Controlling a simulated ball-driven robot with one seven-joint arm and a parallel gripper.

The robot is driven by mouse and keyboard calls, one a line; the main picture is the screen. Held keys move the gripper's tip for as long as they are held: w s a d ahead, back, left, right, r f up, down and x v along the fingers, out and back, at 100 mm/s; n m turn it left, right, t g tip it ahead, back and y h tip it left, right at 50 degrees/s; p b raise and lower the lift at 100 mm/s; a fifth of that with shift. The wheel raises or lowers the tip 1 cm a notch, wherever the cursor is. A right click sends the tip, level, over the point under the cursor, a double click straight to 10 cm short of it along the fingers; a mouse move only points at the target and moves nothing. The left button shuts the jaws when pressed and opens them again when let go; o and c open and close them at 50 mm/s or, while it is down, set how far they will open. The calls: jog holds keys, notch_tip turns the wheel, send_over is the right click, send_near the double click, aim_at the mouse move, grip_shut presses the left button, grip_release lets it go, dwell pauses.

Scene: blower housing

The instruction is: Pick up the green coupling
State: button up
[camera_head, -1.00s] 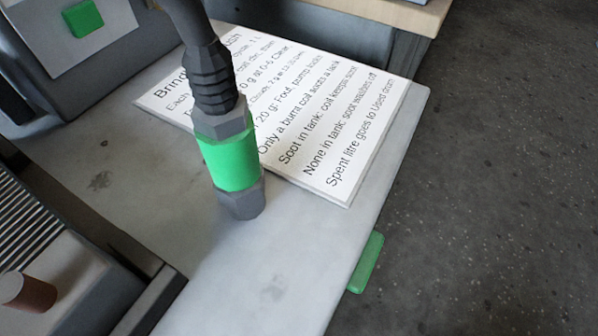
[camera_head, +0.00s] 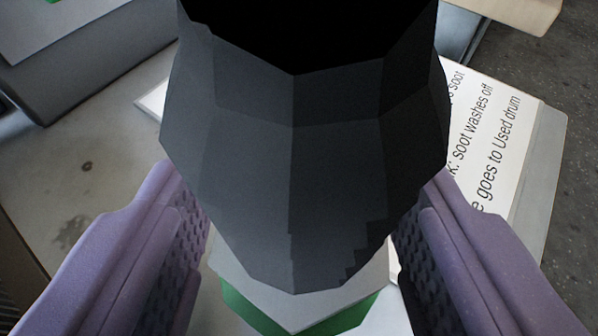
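The green coupling (camera_head: 345,318) shows only in part at the bottom of the picture, as a green band below a light grey collar (camera_head: 240,285). A dark grey faceted hose end (camera_head: 290,180) rises from it close to the camera and hides much of the middle. My gripper (camera_head: 300,270) is open, with one purple finger to the left and one to the right of the hose and coupling. A gap shows at the left finger; at the right, I cannot tell whether the finger touches. The coupling's lower end is out of view.
The coupling stands over a pale worktop (camera_head: 90,165). A white printed sign (camera_head: 500,150) lies behind it to the right. A grey box-like unit (camera_head: 90,70) stands at the upper left. Dark floor (camera_head: 575,200) lies beyond the right edge.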

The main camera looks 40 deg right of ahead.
aim_at(303, 270)
jog(key=shift+r, duration=0.1)
grip_shut()
jog(key=shift+r, duration=0.1)
jog(key=shift+r+p, duration=0.6)
jog(key=shift+p, duration=0.1)
notch_tip(303, 270, up, 2)
jog(key=shift+r+p, duration=0.2)
jog(key=shift+p, duration=0.7)
jog(key=s+r+p, duration=0.1)
jog(key=s+p, duration=1.5)
jog(key=p, duration=0.1)
jog(key=shift+d+p, duration=0.3)
jog(key=shift+d, duration=0.1)
